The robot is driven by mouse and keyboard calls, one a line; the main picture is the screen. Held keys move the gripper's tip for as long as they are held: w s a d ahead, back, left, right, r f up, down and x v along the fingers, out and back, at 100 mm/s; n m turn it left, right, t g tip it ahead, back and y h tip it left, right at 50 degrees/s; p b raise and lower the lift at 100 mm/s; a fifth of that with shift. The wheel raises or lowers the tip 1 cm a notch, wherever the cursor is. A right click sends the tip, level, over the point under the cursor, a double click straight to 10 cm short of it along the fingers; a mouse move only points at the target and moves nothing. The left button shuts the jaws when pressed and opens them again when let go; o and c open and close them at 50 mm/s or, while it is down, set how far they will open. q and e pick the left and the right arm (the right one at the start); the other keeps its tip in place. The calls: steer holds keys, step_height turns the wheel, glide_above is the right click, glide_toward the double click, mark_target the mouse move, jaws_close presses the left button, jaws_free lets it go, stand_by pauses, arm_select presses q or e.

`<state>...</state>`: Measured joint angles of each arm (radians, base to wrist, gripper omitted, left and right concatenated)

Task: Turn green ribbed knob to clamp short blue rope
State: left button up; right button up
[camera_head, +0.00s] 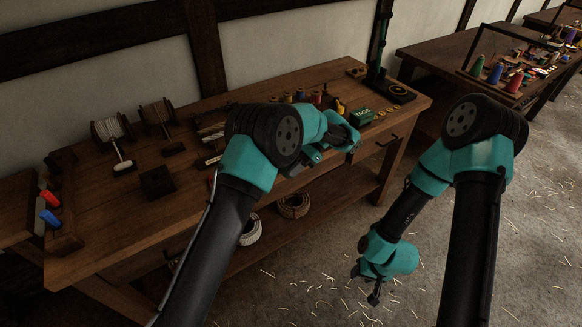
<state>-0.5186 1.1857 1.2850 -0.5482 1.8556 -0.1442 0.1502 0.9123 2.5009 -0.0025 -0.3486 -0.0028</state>
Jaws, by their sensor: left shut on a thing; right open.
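My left gripper (351,139) is over the right part of the wooden bench, near its front edge. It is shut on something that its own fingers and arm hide. The green ribbed knob and the short blue rope cannot be made out; my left arm covers the middle of the bench. My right gripper (370,287) hangs low over the floor in front of the bench, open and empty, pointing down.
The wooden bench (95,235) holds rope reels (110,130), a dark block (157,181), and a green box (361,117) beside my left gripper. A dark post (380,45) stands at the back right. Rope coils (293,206) lie on the lower shelf. The floor (320,285) has only loose fibres.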

stand_by(0.3)
arm_select(q)
steer(key=o, duration=0.9)
